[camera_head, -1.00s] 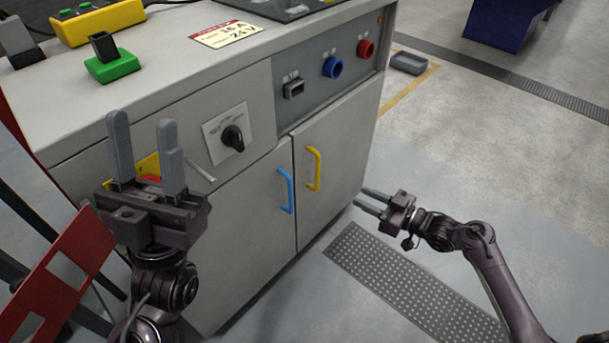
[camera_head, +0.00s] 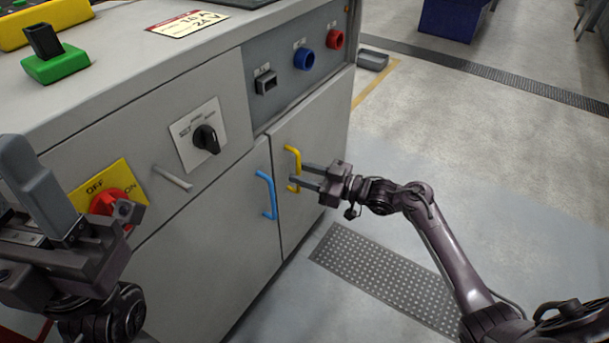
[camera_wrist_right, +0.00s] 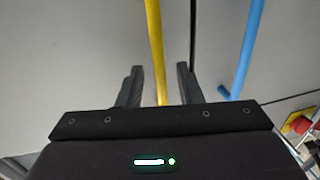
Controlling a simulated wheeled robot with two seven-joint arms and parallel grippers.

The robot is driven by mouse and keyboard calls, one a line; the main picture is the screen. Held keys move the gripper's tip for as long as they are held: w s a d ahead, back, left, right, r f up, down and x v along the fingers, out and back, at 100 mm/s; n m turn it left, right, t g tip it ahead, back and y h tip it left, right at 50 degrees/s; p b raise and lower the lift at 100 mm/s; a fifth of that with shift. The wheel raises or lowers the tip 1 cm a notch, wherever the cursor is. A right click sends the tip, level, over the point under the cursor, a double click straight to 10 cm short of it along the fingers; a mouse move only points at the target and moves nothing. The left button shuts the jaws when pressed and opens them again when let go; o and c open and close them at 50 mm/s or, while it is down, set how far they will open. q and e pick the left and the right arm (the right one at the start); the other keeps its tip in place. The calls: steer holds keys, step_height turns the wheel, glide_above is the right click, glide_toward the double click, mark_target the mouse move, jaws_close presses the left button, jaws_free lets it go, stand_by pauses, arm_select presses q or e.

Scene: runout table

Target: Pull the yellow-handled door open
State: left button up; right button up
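The yellow handle (camera_head: 293,167) is a vertical bar on the right cabinet door (camera_head: 318,137), which is closed flush with the cabinet front. My right gripper (camera_head: 306,174) is at the handle from the right, its fingers pointing at the door. In the right wrist view the yellow handle (camera_wrist_right: 155,50) runs between the two open fingers (camera_wrist_right: 158,85), with a gap on both sides.
A blue handle (camera_head: 266,194) on the left door (camera_head: 215,255) is close beside the yellow one. A red switch (camera_head: 112,203), a grey bar handle (camera_head: 172,178) and a black knob (camera_head: 206,138) are on the front. Floor at right is open around a perforated mat (camera_head: 385,278).

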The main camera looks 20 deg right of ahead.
jaws_close()
steer(key=shift+s+d, duration=0.1)
stand_by(0.3)
